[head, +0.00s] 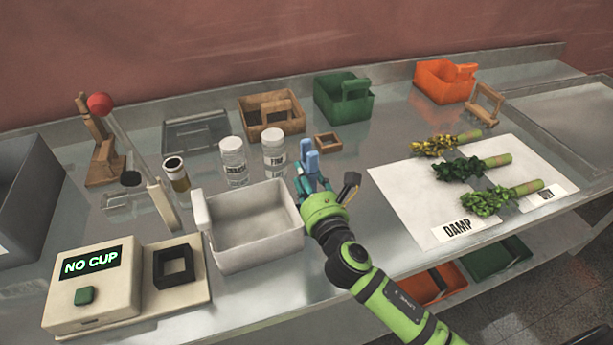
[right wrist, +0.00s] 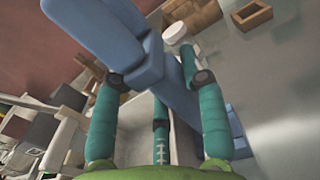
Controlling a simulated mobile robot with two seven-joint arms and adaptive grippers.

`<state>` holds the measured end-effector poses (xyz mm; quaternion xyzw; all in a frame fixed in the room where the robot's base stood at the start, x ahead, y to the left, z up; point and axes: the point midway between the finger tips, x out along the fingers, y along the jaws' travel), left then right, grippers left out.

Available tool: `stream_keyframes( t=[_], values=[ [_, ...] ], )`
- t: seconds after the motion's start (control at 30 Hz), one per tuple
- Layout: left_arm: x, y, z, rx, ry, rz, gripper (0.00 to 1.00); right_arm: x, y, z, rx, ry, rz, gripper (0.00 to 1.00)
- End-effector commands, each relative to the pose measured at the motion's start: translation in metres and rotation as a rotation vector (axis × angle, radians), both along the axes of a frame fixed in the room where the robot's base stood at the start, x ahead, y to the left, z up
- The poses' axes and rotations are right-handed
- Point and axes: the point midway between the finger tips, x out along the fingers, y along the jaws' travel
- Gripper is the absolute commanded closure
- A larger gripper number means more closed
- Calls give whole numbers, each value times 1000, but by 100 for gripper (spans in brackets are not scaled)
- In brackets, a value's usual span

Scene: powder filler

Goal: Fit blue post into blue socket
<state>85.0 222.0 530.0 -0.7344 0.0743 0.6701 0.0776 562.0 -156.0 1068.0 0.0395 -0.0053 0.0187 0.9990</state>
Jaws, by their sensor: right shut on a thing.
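My right gripper (head: 312,184) is above the table, just beyond the right rear corner of the white bin. Its teal fingers are shut on the blue post (head: 309,160), which stands up out of them. In the right wrist view, the blue post (right wrist: 118,42) is large and tilted between the fingers of my right gripper (right wrist: 160,88). A blue length also runs down to the right behind the fingers, and I cannot tell whether it is one piece with the post. I cannot make out a separate blue socket. My left gripper is not in view.
The white bin (head: 257,262) is close on the left. Two white-capped jars (head: 233,168) (head: 274,156) and a small wooden frame (head: 328,142) stand behind. A white sheet (head: 400,205) with several herb bundles lies right. A NO CUP machine (head: 95,300) stands front left.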

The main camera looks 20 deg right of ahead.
Motion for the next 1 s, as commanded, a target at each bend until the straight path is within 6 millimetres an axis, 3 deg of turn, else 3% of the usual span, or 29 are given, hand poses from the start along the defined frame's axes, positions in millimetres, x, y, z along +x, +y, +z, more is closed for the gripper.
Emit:
stream_keyframes(
  t=[0.6,1.0],
  values=[
    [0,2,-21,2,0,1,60,0,0,-25,-1,-1,0,98],
    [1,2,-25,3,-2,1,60,0,0,-30,0,-1,0,98]
  ],
)
